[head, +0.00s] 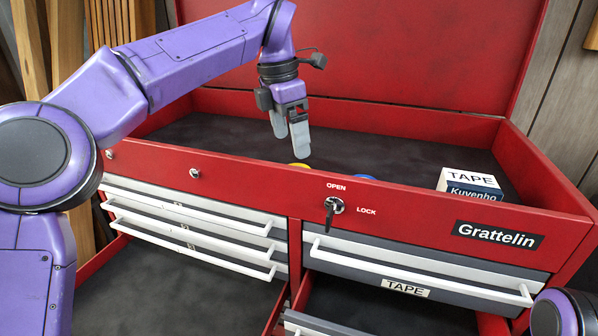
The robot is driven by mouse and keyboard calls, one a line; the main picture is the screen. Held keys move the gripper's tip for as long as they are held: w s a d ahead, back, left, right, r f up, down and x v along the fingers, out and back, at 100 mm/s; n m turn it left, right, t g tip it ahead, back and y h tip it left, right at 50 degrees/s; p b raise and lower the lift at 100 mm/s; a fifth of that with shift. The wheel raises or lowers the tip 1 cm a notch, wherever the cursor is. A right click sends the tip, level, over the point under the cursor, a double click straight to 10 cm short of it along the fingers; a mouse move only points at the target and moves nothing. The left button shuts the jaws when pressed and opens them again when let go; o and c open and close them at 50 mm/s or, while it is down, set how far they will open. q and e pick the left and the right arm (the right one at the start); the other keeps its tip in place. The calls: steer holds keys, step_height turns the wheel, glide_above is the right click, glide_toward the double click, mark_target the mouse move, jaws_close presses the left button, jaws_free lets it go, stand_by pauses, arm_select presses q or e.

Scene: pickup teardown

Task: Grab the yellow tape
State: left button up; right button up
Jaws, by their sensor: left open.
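A thin yellow edge (300,166), likely the yellow tape, shows just above the front wall of the red toolbox's top tray. The rest of it is hidden behind that wall. My left gripper (290,140) hangs over the tray with its grey fingers pointing down. It is open with nothing between the fingers. The fingertips are just above the yellow edge in the picture; the exact gap cannot be told. My right gripper is out of view.
A blue object (365,177) peeks over the front wall to the right. A white and blue box marked TAPE (470,182) stands at the tray's right end. A key (331,212) sticks out of the front lock. Drawers below are partly open, one labelled TAPE (405,288).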

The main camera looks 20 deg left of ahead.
arm_select(q)
step_height(320, 180, down, 2)
steer(key=shift+d+f, duration=0.1)
steer(key=shift+d, duration=0.05)
steer(key=f, duration=0.2)
steer(key=w+f+p, duration=0.1)
steer(key=f, duration=0.1)
steer(key=shift+d+f, duration=0.1)
steer(key=shift+d, duration=0.15)
steer(key=shift+f, duration=0.45)
steer(key=c, duration=1.1)
